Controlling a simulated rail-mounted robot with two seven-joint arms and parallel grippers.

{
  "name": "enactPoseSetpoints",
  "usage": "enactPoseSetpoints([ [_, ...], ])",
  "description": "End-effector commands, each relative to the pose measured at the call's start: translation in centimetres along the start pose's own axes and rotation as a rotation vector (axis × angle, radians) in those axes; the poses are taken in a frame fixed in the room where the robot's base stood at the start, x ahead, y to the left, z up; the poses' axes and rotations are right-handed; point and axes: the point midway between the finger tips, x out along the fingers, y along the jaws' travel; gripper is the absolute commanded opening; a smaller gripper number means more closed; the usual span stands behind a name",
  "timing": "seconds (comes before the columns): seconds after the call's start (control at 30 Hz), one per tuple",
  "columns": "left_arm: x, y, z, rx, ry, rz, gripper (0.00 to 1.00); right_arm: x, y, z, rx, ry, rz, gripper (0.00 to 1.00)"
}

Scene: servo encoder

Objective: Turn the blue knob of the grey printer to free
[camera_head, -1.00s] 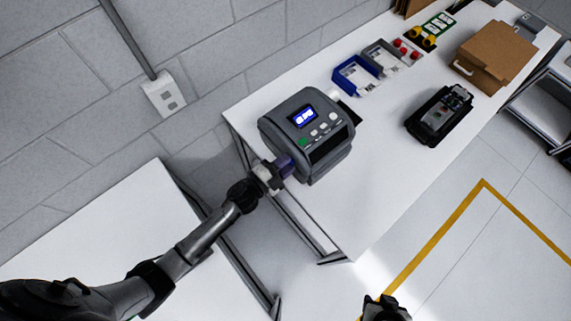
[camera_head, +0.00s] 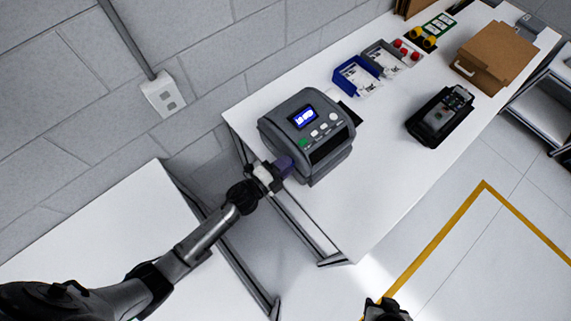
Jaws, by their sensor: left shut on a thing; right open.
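The grey printer (camera_head: 308,133) stands on the white table, with a small lit blue screen, several white buttons and one green button on its face. The blue knob (camera_head: 285,166) sticks out from the printer's left side and looks dark blue-purple. My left gripper (camera_head: 273,174) is at the knob and shut on it; its fingers hide part of the knob. The knob's marking is too small to read. My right gripper (camera_head: 384,309) shows only partly at the bottom edge, well away from the printer, and is open and empty.
On the white table (camera_head: 365,200), a black device (camera_head: 440,116) lies right of the printer. A blue bin (camera_head: 356,75), a grey bin (camera_head: 386,58) and a cardboard box (camera_head: 497,56) stand farther back. Another white table (camera_head: 110,225) is at the left. The table's front part is clear.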

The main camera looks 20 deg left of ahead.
Motion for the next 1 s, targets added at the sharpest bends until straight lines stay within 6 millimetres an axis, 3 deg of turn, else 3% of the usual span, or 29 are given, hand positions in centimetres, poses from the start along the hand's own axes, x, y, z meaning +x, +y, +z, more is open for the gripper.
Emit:
enactPoseSetpoints([
  [0.07,0.0,0.0,0.0,0.001,0.0,0.0,0.04,0.0,0.0,0.0,0.001,0.0,-0.001,0.43],
  [0.1,0.0,0.0,0.0,0.0,0.0,0.0,0.3,0.0,-0.1,0.0,0.002,0.0,-0.002,0.43],
  [0.37,0.0,0.0,0.0,0.0,0.0,0.0,0.54,0.0,-0.2,-0.1,0.008,0.001,-0.006,0.43],
  [0.77,-0.1,0.0,0.0,-0.001,0.0,0.0,0.54,0.0,-0.3,-0.1,0.009,0.002,-0.007,0.43],
  [1.0,-2.9,0.2,0.0,0.001,0.0,0.003,0.54,0.4,-0.2,0.1,0.005,0.001,-0.004,0.43],
])
